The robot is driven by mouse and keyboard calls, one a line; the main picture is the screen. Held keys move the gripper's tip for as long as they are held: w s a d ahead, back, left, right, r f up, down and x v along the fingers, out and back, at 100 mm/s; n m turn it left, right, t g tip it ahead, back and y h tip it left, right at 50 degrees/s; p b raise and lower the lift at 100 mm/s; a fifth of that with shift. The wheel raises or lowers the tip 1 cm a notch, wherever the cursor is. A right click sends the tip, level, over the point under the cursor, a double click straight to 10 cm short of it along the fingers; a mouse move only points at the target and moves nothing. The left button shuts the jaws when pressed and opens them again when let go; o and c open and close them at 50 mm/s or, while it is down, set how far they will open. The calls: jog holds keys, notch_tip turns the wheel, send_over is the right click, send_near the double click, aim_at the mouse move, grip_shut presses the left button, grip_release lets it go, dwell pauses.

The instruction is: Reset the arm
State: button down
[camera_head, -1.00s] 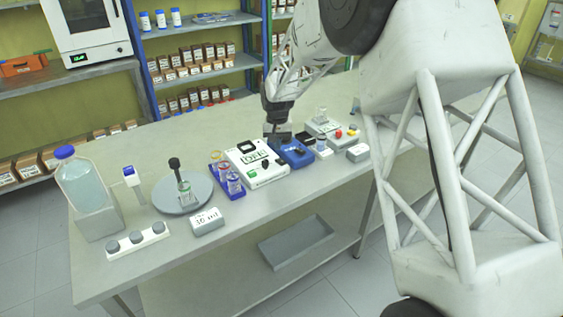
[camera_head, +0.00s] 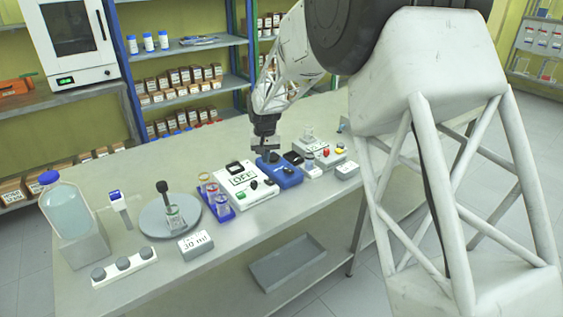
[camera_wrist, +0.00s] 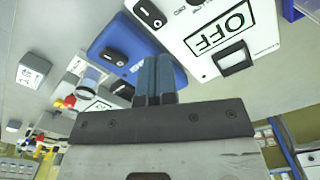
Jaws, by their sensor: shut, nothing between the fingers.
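My gripper (camera_head: 266,152) hangs from my arm above the bench, by the blue device. In the wrist view my gripper (camera_wrist: 155,62) shows its two fingers close together with nothing between them. Beyond the fingers lies the blue device (camera_wrist: 105,42), with a black switch on it. It also shows in the head view (camera_head: 285,176). Whether the fingertips touch it cannot be told. Left of it in the head view stands the white device marked OFF (camera_head: 243,185), which also shows in the wrist view (camera_wrist: 212,50).
The bench (camera_head: 270,230) holds a blue rack with glassware (camera_head: 216,205), a round grey plate (camera_head: 155,222), a large blue-capped bottle (camera_head: 65,210) and a grey-white device with red and yellow knobs (camera_head: 320,153). Shelves of boxes (camera_head: 185,75) stand behind.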

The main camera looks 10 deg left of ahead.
jog(key=s+d+r+m+t, duration=0.1)
jog(key=s+d+r, duration=0.7)
jog(key=s+d, duration=0.3)
jog(key=s+d+r+m, duration=0.1)
jog(key=s+d+r, duration=0.75)
jog(key=d, duration=0.45)
jog(key=s+d, duration=0.4)
jog(key=s, duration=0.5)
jog(key=s+d+f+t, duration=0.1)
jog(key=s+d, duration=0.4)
jog(key=s, duration=0.5)
jog(key=s+d+f+m, duration=0.1)
jog(key=s+d, duration=0.3)
jog(key=s, duration=0.6)
jog(key=shift+d+t, duration=0.3)
jog(key=shift+d, duration=0.05)
jog(key=shift+s+f, duration=0.1)
